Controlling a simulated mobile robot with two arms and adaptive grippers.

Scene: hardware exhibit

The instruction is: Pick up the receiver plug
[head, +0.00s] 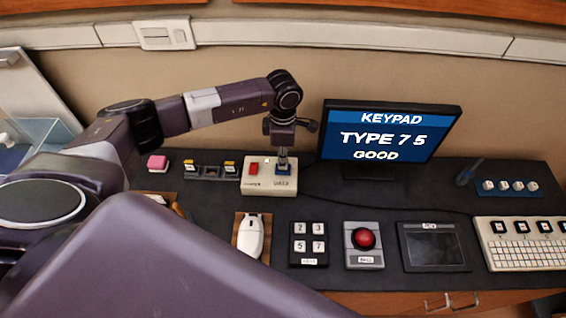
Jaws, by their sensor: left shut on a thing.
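My left gripper (283,152) points down over the right side of a white box (257,187). It is shut on a small plug (283,168), taken to be the receiver plug, which is mostly hidden by the fingers. A red part (253,168) shows on the box's left side. My right gripper is not in view.
A monitor (390,133) reading "KEYPAD TYPE 7 5 GOOD" stands right of the gripper. In front are a white mouse (254,236), a keypad (309,245), a red button (363,238), a dark tablet (433,248) and a keyboard (526,251).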

